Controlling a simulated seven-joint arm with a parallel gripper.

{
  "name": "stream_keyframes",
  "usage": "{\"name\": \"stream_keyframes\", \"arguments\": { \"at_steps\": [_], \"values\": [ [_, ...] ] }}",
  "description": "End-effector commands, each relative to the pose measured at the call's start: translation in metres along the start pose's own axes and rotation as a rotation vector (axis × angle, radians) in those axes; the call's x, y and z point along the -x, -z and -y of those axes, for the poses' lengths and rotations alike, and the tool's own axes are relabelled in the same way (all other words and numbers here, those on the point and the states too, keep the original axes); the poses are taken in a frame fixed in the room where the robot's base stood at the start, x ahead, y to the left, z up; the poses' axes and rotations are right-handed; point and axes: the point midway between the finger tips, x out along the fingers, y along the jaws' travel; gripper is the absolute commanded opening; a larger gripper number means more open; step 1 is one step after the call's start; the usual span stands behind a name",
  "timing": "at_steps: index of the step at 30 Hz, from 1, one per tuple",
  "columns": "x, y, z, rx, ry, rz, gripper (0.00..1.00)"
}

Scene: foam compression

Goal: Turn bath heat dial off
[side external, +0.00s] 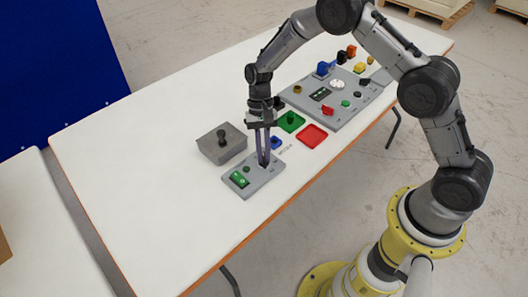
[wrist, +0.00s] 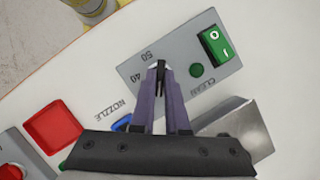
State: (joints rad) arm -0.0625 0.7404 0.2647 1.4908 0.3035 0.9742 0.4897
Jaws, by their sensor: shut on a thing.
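The small grey panel (side external: 263,182) lies on the white table, with a green rocker switch (side external: 239,179) and a small green button beside it. In the wrist view the same panel (wrist: 180,48) shows the marks 40 and 50, a green round button (wrist: 196,70) and the green switch (wrist: 215,45). My gripper (side external: 263,163) points down at the panel's far end. In the wrist view its purple fingers (wrist: 160,66) are shut on a dark dial near the marks. The fingers hide most of the dial, so its pointer setting cannot be read.
A grey box with a dark knob (side external: 222,143) stands close to the panel. Behind are a blue piece (side external: 276,142), a red tray (side external: 312,136), a green tray (side external: 291,122) and a larger control panel (side external: 335,98). The table's left part is clear.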

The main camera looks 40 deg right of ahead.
Motion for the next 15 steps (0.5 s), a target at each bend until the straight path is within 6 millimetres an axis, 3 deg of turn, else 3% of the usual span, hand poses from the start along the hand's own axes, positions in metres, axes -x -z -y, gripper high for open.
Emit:
{"name": "stream_keyframes", "arguments": {
  "at_steps": [15],
  "values": [
    [0.0009, -0.0008, 0.0032, 0.42, -0.174, -0.001, 0.0]
  ]
}}
